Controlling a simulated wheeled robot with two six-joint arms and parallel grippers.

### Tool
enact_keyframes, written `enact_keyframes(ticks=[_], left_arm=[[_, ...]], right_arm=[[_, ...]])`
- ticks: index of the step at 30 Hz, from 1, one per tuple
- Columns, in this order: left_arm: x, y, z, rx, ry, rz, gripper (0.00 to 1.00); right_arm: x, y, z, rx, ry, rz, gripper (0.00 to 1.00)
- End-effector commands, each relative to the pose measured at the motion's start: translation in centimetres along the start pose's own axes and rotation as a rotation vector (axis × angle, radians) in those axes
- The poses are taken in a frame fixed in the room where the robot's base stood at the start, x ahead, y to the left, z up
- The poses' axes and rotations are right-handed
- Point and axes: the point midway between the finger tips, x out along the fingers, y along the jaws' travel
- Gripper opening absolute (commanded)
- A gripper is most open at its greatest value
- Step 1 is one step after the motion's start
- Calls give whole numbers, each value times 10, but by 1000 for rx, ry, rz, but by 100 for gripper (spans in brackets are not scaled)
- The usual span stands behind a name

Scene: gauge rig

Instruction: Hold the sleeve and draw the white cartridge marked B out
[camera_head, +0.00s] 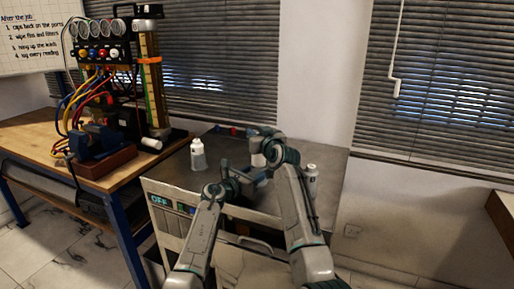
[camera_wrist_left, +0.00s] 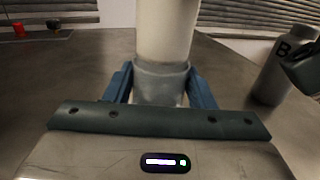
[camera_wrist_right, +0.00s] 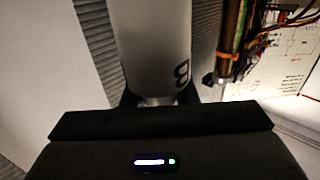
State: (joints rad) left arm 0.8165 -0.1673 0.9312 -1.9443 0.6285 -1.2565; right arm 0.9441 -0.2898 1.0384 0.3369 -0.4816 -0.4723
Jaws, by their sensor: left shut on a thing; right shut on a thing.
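The white cartridge (camera_wrist_right: 155,45) marked B fills the upper middle of the right wrist view, and my right gripper (camera_wrist_right: 160,101) is shut on it. In the left wrist view the cartridge (camera_wrist_left: 167,30) stands upright above the grey sleeve (camera_wrist_left: 161,82). My left gripper (camera_wrist_left: 161,90) is shut around the sleeve. The cartridge's lower end is hidden at the sleeve's rim, so I cannot tell how deep it sits. In the head view my left gripper (camera_head: 243,180) is below my right gripper (camera_head: 262,149), with the cartridge (camera_head: 258,158) partly hidden between the arms.
A white bottle (camera_head: 198,155) stands left on the dark bench top (camera_head: 222,150). Another bottle (camera_head: 311,180), marked B in the left wrist view (camera_wrist_left: 283,68), stands close on the right. Small red and dark items lie at the back. A gauge rig (camera_head: 115,80) stands on the wooden table left.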

Motion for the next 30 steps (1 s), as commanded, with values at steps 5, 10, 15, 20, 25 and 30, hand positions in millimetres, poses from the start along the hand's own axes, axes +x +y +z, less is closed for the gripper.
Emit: enact_keyframes(ticks=[5,10,15,20,25,30], left_arm=[[0,0,-1,0,1,0,28],[0,0,-1,0,1,0,28],[0,0,-1,0,1,0,28],[0,0,-1,0,1,0,75],[0,0,0,0,0,0,75],[-2,0,-1,0,0,0,75]], right_arm=[[0,0,-27,0,3,0,0],[0,0,-34,1,1,0,0],[0,0,-34,1,1,0,0],[0,0,-34,1,1,0,0],[0,0,-34,1,1,0,0],[0,0,-34,1,1,0,0]])
